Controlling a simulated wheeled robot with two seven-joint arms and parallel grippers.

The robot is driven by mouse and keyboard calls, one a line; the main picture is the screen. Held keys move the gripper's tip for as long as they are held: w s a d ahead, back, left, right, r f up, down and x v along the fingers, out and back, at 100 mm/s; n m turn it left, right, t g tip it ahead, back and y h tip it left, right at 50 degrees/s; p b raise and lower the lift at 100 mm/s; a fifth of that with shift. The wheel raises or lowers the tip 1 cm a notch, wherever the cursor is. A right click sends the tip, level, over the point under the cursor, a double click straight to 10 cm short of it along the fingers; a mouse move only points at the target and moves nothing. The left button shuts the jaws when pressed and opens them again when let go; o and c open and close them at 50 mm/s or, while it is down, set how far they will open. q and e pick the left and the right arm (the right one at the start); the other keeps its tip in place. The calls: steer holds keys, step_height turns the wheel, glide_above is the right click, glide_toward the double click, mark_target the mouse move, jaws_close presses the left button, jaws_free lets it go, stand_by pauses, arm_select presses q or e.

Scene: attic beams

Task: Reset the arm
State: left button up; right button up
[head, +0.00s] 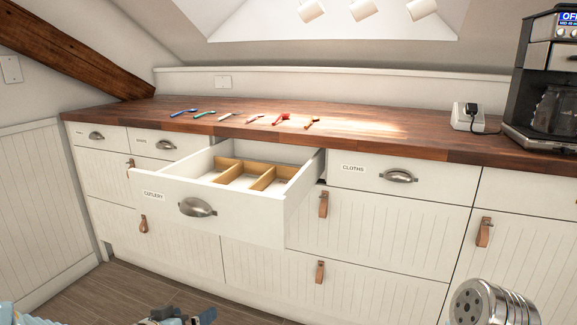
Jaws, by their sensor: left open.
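My left gripper (180,317) shows only in part at the bottom edge of the head view, left of centre, low in front of the cabinets. Its jaws are open, and I see nothing held in the visible part. It is apart from the open drawer and the counter. The rest of the left arm is mostly cut off by the frame's edge. My right gripper is not in view.
The drawer labelled cutlery (240,216) is pulled out, with a wooden divider (263,180) inside. Several small utensils (226,116) lie on the wooden counter (400,135). A coffee machine (545,85) stands at right. Floor (110,290) is clear at lower left.

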arm_select(q)
steer(key=s+d+f+n+g, duration=0.1)
steer(key=s+d+f+g, duration=0.15)
steer(key=f, duration=0.45)
steer(key=s+d+f+g, duration=0.2)
steer(key=d+f, duration=0.1)
steer(key=f, duration=0.5)
steer(key=s+d+f+g, duration=0.3)
steer(key=s+f, duration=0.4)
steer(key=s, duration=0.1)
steer(key=s+d+f+n+g, duration=0.1)
steer(key=s+d+f+g, duration=0.2)
steer(key=s+f, duration=0.4)
steer(key=shift+s+d+f+g, duration=0.3)
steer(key=shift+s+f+g, duration=0.05)
steer(key=shift+s+f, duration=0.1)
